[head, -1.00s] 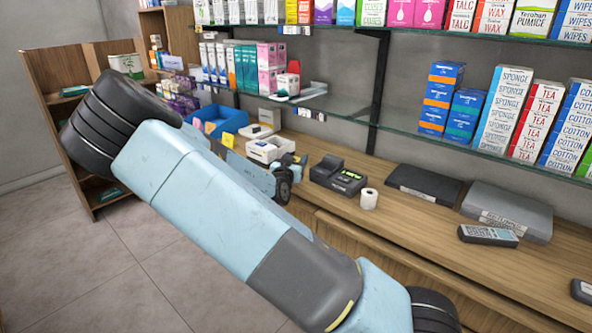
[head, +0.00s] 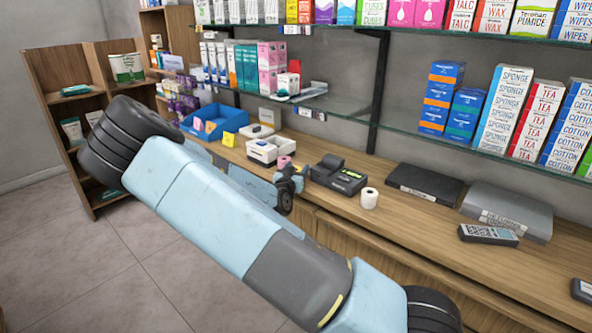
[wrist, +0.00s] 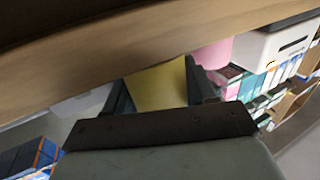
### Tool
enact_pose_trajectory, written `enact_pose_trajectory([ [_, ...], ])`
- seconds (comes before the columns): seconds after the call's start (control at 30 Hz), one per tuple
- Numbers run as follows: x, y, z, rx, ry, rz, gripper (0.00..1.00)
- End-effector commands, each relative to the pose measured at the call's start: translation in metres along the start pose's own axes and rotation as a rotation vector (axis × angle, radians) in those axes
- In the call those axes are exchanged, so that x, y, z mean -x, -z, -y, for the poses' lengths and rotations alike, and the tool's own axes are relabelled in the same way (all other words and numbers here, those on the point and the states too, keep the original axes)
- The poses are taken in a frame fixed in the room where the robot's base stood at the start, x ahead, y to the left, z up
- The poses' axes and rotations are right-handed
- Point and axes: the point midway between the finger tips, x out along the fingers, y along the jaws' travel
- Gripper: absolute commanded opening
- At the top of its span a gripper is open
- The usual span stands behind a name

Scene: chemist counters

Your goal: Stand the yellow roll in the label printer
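In the wrist view a yellow object, which looks like the yellow roll (wrist: 160,85), fills the gap between the two dark fingers of my gripper (wrist: 158,92). It is below the counter edge in that picture and looks held.
A dark device (head: 340,175) and a white roll (head: 369,198) stand right of the printer on the wooden counter (head: 400,225). A blue bin (head: 213,122) and a yellow card (head: 229,140) are to its left. A glass shelf (head: 440,142) overhangs the counter.

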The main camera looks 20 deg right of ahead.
Motion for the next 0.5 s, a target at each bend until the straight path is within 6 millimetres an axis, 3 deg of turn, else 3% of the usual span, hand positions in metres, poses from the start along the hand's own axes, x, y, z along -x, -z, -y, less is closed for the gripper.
enact_pose_trajectory([
  [0.23,-0.0001,0.0002,-0.0003,0.000,0.000,0.000,0.79],
  [0.5,-0.0003,0.0002,-0.0015,0.001,-0.002,0.001,0.79],
])
